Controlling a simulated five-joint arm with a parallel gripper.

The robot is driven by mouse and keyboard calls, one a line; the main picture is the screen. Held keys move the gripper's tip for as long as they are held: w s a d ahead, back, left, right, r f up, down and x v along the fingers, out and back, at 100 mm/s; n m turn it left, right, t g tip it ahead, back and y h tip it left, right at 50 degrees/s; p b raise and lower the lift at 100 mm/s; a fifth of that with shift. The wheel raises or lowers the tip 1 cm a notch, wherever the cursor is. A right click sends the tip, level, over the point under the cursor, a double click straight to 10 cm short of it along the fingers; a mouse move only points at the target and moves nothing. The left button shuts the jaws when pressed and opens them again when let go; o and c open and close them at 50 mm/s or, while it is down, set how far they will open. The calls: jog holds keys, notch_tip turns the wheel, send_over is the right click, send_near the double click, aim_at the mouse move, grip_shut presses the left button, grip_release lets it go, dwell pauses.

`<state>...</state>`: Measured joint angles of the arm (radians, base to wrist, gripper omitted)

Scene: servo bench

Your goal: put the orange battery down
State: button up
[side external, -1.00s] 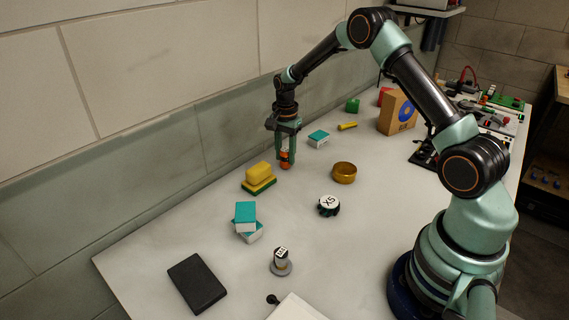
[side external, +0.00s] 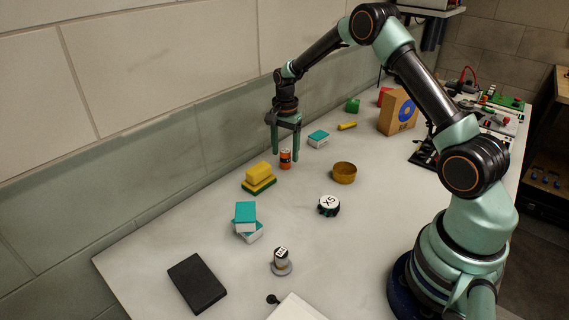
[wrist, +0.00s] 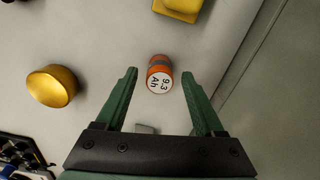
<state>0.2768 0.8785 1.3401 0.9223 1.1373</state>
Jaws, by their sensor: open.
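The orange battery (side external: 285,159) stands upright on the bench, between the yellow-and-green blocks and the teal-topped box. In the wrist view the battery (wrist: 160,74) shows its white end, marked "9.3 Ah", facing the camera. My gripper (side external: 285,157) is open, with its green fingers pointing down around the battery's place. In the wrist view the fingertips of my gripper (wrist: 161,73) are apart on either side of the battery, with a gap on both sides.
A yellow block on a green one (side external: 259,178) lies to the left. The wall (side external: 150,130) is close on the left.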

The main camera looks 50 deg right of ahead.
aim_at(285, 151)
notch_tip(285, 151, up, 11)
jog(key=s+a+r+n+t, duration=0.2)
jog(key=s+a+r+n, duration=0.5)
jog(key=r, duration=0.3)
jog(key=s+a+n+t, duration=0.1)
jog(key=s+a+n, duration=0.2)
jog(key=s, duration=0.3)
jog(key=s+a+n+t, duration=0.2)
jog(key=s+a+n, duration=0.2)
jog(key=s+n, duration=0.2)
jog(key=shift+s+r+t, duration=0.3)
jog(key=shift+s, duration=0.45)
